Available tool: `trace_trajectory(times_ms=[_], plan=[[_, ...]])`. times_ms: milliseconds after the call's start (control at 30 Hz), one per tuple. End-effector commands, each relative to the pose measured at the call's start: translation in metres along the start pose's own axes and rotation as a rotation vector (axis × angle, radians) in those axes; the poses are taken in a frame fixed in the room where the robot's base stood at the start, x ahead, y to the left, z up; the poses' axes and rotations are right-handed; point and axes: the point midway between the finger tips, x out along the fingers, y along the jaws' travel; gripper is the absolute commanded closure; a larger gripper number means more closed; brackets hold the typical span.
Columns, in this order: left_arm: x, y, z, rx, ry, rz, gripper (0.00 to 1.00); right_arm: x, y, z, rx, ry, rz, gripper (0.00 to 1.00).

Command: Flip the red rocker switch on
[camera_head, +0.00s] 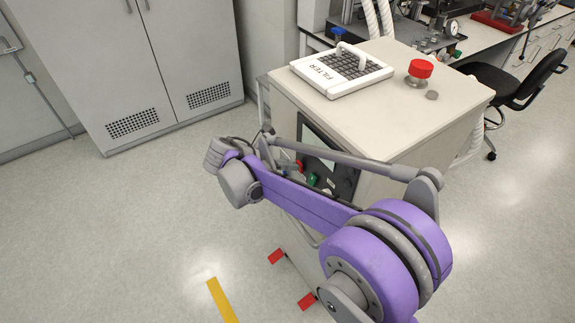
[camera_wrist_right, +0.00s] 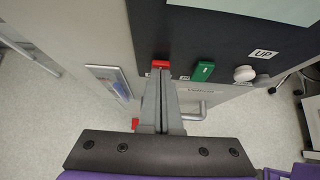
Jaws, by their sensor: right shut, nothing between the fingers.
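The red rocker switch (camera_wrist_right: 160,64) is on the dark front panel of the white machine, left of a green rocker switch (camera_wrist_right: 203,71). In the right wrist view, my right gripper (camera_wrist_right: 160,77) is shut and empty. Its fingertips are right at the red switch and cover part of it; I cannot tell whether they touch. In the head view the red switch (camera_head: 299,165) is a small red spot beside the green switch (camera_head: 312,179), and my purple right arm passes in front of the panel. My left gripper is not in view.
A white knob (camera_wrist_right: 244,74) is right of the green switch. The machine's top (camera_head: 385,105) holds a filter (camera_head: 342,72) and a red-capped part (camera_head: 420,69). Grey cabinets (camera_head: 125,60) stand behind left. The floor (camera_head: 100,220) to the left is clear.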

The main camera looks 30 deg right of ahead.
Motion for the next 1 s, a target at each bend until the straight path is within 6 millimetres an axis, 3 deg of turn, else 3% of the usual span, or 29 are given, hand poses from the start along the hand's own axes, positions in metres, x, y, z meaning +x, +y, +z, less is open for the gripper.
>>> trace_trajectory(times_ms=[67, 267, 1000], plan=[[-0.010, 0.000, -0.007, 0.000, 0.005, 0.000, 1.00, 0.001, -0.001, 0.013, 0.006, 0.065, -0.003, 1.00], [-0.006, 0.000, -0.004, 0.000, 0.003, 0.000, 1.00, 0.002, 0.000, 0.006, 0.001, 0.056, 0.000, 1.00], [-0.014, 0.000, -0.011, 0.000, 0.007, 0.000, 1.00, -0.008, 0.000, 0.018, 0.001, 0.055, 0.000, 1.00]])
